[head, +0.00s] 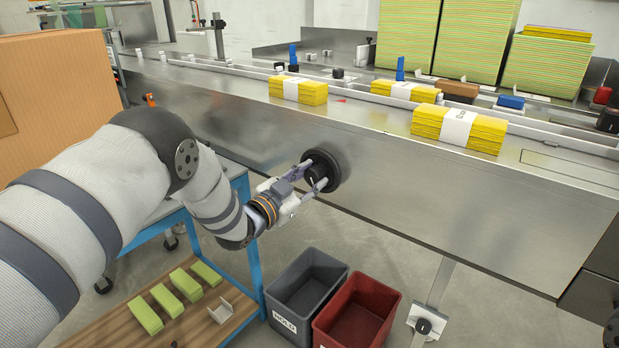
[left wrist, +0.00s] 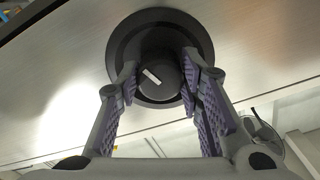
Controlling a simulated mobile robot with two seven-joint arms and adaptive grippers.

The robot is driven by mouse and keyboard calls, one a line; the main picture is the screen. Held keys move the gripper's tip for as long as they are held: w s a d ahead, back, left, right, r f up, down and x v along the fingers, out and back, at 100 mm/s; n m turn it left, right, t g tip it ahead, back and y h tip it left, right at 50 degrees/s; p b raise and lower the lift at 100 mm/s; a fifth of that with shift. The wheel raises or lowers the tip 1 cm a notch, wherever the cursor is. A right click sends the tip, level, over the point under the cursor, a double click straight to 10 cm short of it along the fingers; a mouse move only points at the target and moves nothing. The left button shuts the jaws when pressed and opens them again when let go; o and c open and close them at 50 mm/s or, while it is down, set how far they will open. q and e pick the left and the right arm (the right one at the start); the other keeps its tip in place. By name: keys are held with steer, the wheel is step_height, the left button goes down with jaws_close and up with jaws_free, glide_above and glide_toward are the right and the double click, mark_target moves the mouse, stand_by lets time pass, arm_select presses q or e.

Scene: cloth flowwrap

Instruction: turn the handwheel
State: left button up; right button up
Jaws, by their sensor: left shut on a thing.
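The black handwheel (head: 333,165) sits on the steel side panel of the machine, below the conveyor edge. It is a round knob on a wider dark disc. My left gripper (head: 312,182) is at the handwheel with its fingers on either side of the knob, shut on it. In the left wrist view the handwheel (left wrist: 158,72) shows a pale mark on its face, slanting from upper left to lower right. The purple finger pads of the left gripper (left wrist: 160,90) lie at the left and right of the knob. My right gripper is not in view.
Banded yellow cloth stacks (head: 298,90) lie on the machine top (head: 370,118). A grey bin (head: 307,285) and a red bin (head: 357,315) stand on the floor below. A blue-framed bench (head: 247,240) and a cardboard box (head: 60,100) are at the left.

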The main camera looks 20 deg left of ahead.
arm_select(q)
steer(key=m, duration=0.4)
steer(key=shift+r+m, duration=0.1)
steer(key=shift+m, duration=0.2)
steer(key=shift+m+p, duration=0.3)
steer(key=shift+m, duration=1.3)
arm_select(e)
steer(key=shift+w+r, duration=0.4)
arm_select(q)
steer(key=shift+m, duration=0.3)
steer(key=o, duration=1.2)
steer(key=shift+c, duration=0.2)
steer(key=shift+s+a, duration=0.1)
steer(key=v, duration=1.1)
steer(key=shift+s, duration=0.4)
